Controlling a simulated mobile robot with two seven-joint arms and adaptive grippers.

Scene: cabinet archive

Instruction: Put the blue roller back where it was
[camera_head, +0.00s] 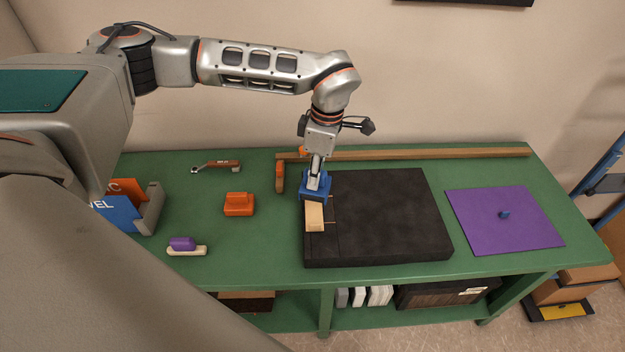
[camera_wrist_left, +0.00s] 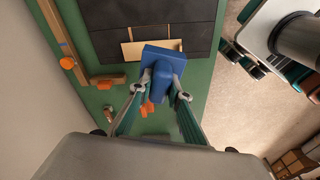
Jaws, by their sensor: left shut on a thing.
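The blue roller (camera_head: 315,187) is a blue block with a narrower grip. My left gripper (camera_head: 317,174) points down and is shut on that grip. In the left wrist view the roller (camera_wrist_left: 156,58) sits between the two fingertips. It is at the left end of a black slab (camera_head: 390,215), beside a pale wooden piece (camera_head: 314,217); I cannot tell whether it touches the slab. The wooden piece also shows in the left wrist view (camera_wrist_left: 131,50). My right gripper is not in view.
On the green table (camera_head: 270,250) are an orange block (camera_head: 239,204), a purple-topped piece (camera_head: 184,245), a wooden-handled tool (camera_head: 217,165) and a grey holder (camera_head: 151,208). A wooden rail (camera_head: 430,153) runs along the back. A purple sheet (camera_head: 505,232) with a blue knob lies right.

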